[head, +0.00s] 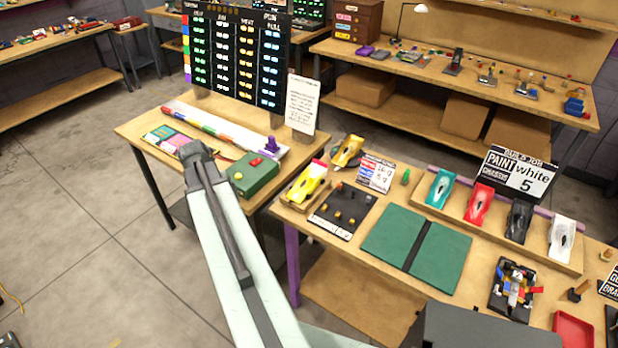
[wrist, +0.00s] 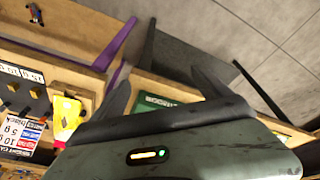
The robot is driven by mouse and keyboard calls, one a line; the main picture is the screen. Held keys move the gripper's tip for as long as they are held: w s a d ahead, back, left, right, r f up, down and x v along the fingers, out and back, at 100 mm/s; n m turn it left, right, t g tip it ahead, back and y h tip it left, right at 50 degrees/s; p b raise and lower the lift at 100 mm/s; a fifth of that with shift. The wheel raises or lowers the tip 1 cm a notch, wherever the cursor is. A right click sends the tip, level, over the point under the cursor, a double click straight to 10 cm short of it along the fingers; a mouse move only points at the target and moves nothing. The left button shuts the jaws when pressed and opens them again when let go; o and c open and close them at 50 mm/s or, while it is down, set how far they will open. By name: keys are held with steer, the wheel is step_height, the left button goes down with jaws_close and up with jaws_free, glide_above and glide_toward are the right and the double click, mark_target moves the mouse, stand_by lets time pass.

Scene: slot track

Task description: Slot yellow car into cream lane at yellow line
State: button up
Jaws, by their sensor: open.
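A yellow car (head: 306,184) with a white patch and a pinkish-red end lies on a wooden stand at the left end of the right-hand table. A yellow body (wrist: 68,118) also shows at the left of the wrist view. A long pale track (head: 223,130) with coloured segments runs across the left table; I cannot make out a cream lane or yellow line there. My gripper (wrist: 165,88) is open and empty, its dark fingers apart. In the head view my arm reaches over the left table.
A green box (head: 253,174) with a red button stands near the left table's edge, beside my arm. A dark peg board (head: 342,210) and green mat (head: 390,236) lie right of the yellow cars. Several other cars stand on a wooden rack (head: 500,228).

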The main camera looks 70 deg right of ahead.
steer(key=s+d+r+m+h+p, duration=0.1)
steer(key=s+d+m, duration=0.1)
steer(key=s+d, duration=0.45)
steer(key=s+d+r+m, duration=0.2)
steer(key=s+d+m, duration=0.1)
steer(key=s+d, duration=0.35)
steer(key=m+g, duration=0.2)
steer(key=m, duration=0.1)
glide_above(309, 177)
steer(key=a, duration=0.2)
steer(key=shift+w+a+r+h+p, duration=0.2)
steer(key=shift+w+r+h+p, duration=0.15)
steer(key=shift+r+p, duration=0.1)
steer(key=b+x, duration=0.2)
steer(key=x, duration=0.1)
steer(key=shift+w+a+b, duration=0.15)
steer(key=shift+w+b, duration=0.05)
steer(key=shift+b, duration=0.15)
steer(key=shift+n, duration=0.3)
steer(key=b+x, duration=0.4)
steer(key=x, duration=0.1)
steer(key=shift+w+f+b, duration=0.1)
steer(key=shift+f+b, duration=0.05)
steer(key=shift+b, duration=0.25)
steer(key=c, duration=1.6)
steer(key=shift+r, duration=0.2)
steer(key=shift+c, duration=0.2)
